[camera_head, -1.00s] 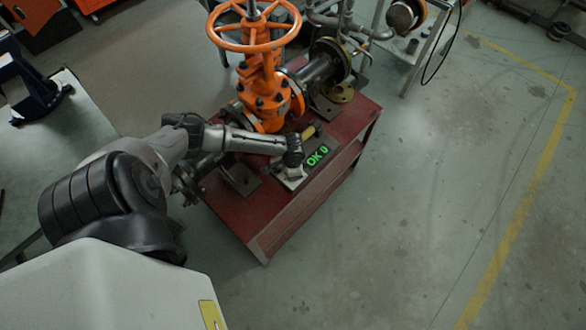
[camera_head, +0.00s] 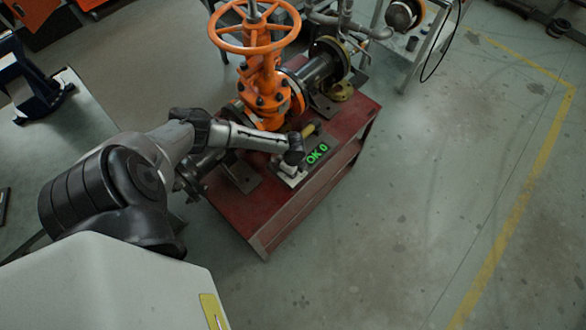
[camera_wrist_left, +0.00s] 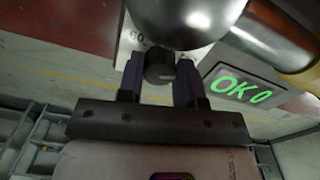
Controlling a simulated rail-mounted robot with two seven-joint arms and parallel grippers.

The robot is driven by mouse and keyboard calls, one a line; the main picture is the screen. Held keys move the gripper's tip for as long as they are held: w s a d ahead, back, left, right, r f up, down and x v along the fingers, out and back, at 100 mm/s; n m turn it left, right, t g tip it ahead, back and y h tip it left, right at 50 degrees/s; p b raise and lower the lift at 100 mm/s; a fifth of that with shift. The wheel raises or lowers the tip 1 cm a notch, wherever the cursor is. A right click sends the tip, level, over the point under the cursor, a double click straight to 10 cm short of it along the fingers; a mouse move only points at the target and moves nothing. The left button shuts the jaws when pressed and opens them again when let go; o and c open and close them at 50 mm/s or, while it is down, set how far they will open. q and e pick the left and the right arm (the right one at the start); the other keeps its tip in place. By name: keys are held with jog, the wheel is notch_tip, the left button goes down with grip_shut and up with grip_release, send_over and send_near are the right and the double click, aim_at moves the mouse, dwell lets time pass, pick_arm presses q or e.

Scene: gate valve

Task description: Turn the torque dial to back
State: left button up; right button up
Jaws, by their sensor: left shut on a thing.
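The torque dial (camera_wrist_left: 159,69) is a dark round knob on a pale plate (camera_wrist_left: 190,57) with printed marks, seen in the left wrist view. My left gripper (camera_wrist_left: 160,78) is shut on the dial, with one finger on each side of it. In the head view my left gripper (camera_head: 290,166) is at the pale plate on the red stand, and my wrist hides the dial there. A display (camera_head: 317,154) beside the plate reads "OK 0" in green; it also shows in the left wrist view (camera_wrist_left: 240,90). My right gripper is not in view.
An orange gate valve with a handwheel (camera_head: 254,27) and pipework stands behind on the red stand (camera_head: 262,231). A yellow-brown handle (camera_head: 309,130) lies near the display. A grey table (camera_head: 75,120) is at left.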

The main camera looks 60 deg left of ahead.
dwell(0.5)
pick_arm(q)
jog(key=o, duration=0.9)
jog(key=shift+o, duration=0.2)
notch_tip(320, 180, up, 14)
jog(key=p, duration=0.2)
jog(key=shift+p, duration=0.3)
jog(key=shift+w+f, duration=0.1)
